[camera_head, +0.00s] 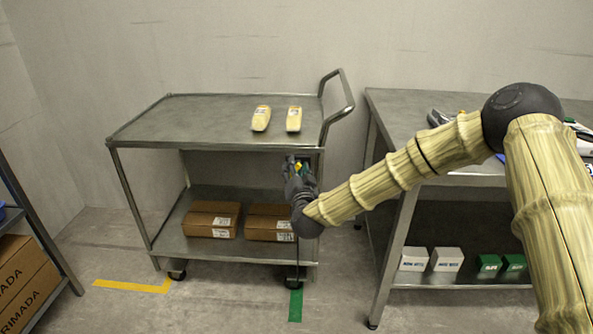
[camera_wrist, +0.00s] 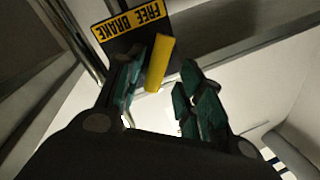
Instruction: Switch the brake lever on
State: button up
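The yellow brake lever (camera_wrist: 159,62) shows in the wrist view, sticking out from a dark plate with a yellow label (camera_wrist: 130,20) bearing the words FREE and BRAKE, upside down. My gripper (camera_wrist: 163,92) is open, its teal-padded fingers apart on either side of the lever's near end. The left finger looks close to the lever; I cannot tell whether it touches. In the head view my gripper (camera_head: 298,168) is at the right end of the steel cart (camera_head: 190,120), below its top shelf, and mostly hides the lever there.
The cart's top holds two pale yellow packs (camera_head: 261,118), its lower shelf brown boxes (camera_head: 211,219). A push handle (camera_head: 343,98) rises above my gripper. A steel table (camera_head: 400,108) stands close on the right, with a narrow gap between. A rack with boxes (camera_head: 25,275) is at left.

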jog(key=shift+d+f, duration=0.1)
jog(key=shift+d, duration=0.15)
jog(key=v, duration=1.2)
jog(key=shift+a, duration=0.1)
